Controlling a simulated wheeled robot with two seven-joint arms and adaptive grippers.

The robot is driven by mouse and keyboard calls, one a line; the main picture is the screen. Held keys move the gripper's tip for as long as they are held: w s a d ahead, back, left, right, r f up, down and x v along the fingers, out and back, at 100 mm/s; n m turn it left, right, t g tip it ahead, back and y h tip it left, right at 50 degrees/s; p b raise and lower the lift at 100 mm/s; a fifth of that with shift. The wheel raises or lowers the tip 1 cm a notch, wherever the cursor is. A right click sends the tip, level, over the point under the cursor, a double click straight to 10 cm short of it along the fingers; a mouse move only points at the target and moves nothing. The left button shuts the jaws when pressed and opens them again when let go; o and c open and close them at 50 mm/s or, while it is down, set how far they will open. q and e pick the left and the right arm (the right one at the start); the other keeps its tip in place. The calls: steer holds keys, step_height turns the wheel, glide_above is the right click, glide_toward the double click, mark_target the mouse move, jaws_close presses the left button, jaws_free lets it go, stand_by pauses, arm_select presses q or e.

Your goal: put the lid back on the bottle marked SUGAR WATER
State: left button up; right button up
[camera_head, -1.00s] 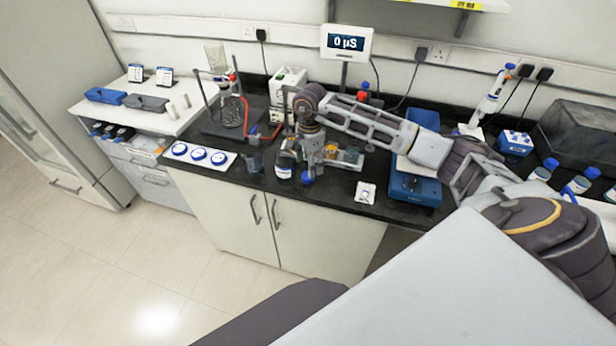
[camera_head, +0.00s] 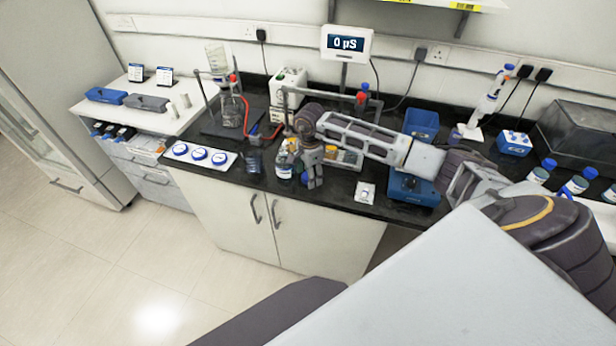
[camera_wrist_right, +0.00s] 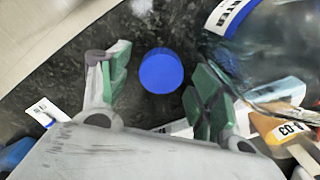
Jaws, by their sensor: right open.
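A clear bottle with a white and blue label (camera_head: 284,171) stands near the bench's front edge. In the right wrist view the bottle (camera_wrist_right: 275,45) fills the upper right, and only the end of its label, about "ATER", can be read. A round blue lid (camera_wrist_right: 161,71) lies on the dark bench top beside it. My right gripper (camera_wrist_right: 158,80) is open, with its green-padded fingers on either side of the lid and not touching it. In the head view the right gripper (camera_head: 314,184) points down just right of the bottle and mostly hides the lid. My left gripper is out of view.
Three blue lids on a white mat (camera_head: 200,156) lie to the left. A small beaker (camera_head: 255,162) stands left of the bottle. A rack with orange-labelled items (camera_head: 345,157) is close behind the gripper. A white packet (camera_head: 365,192) lies to the right.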

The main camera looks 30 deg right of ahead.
steer(key=shift+f, duration=0.1)
steer(key=shift+c, duration=0.5)
steer(key=c, duration=0.7)
steer(key=shift+o, duration=0.2)
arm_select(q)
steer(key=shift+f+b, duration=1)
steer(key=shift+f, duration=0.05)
arm_select(e)
step_height(320, 180, up, 10)
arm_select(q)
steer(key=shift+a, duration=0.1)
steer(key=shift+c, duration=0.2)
